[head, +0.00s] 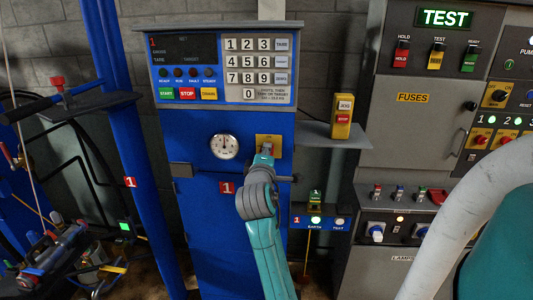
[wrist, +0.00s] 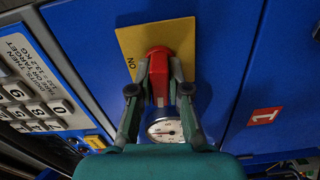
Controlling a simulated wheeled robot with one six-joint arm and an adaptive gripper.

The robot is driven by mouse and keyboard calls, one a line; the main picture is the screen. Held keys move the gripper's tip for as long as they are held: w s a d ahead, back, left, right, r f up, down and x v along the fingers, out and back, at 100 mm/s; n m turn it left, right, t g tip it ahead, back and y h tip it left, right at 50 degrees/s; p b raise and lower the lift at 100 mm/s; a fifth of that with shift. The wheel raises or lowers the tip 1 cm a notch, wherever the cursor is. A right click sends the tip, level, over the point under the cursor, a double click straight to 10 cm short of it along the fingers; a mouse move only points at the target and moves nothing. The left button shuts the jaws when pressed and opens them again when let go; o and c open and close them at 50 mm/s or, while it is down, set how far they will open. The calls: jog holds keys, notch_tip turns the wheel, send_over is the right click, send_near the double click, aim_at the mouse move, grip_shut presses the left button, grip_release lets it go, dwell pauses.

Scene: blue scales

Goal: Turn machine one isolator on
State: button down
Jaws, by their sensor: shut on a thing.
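The machine one isolator is a red handle (wrist: 158,88) on a yellow plate (wrist: 184,38), on the front of the blue cabinet marked 1. In the wrist view the handle points down toward the dial gauge, and "ON" is printed on the plate left of the handle. My gripper (wrist: 160,72) is shut on the red handle, a finger on each side. In the head view my gripper (head: 265,153) is against the yellow plate (head: 275,142) and hides most of the handle.
The round gauge (head: 224,146) is left of the isolator, with the keypad panel (head: 260,66) above. A yellow jog/stop box (head: 342,117) stands on a shelf to the right. A lit earth/test strip (head: 318,222) is lower right. A grey fuse cabinet (head: 405,130) stands farther right.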

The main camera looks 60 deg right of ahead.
jog(key=m, duration=0.8)
jog(key=shift+m, duration=0.4)
jog(key=m, duration=0.4)
jog(key=shift+s+r+m, duration=0.1)
jog(key=shift+m, duration=0.2)
jog(key=shift+d+m, duration=0.1)
jog(key=shift+m, duration=1.7)
jog(key=c, duration=1.1)
grip_release()
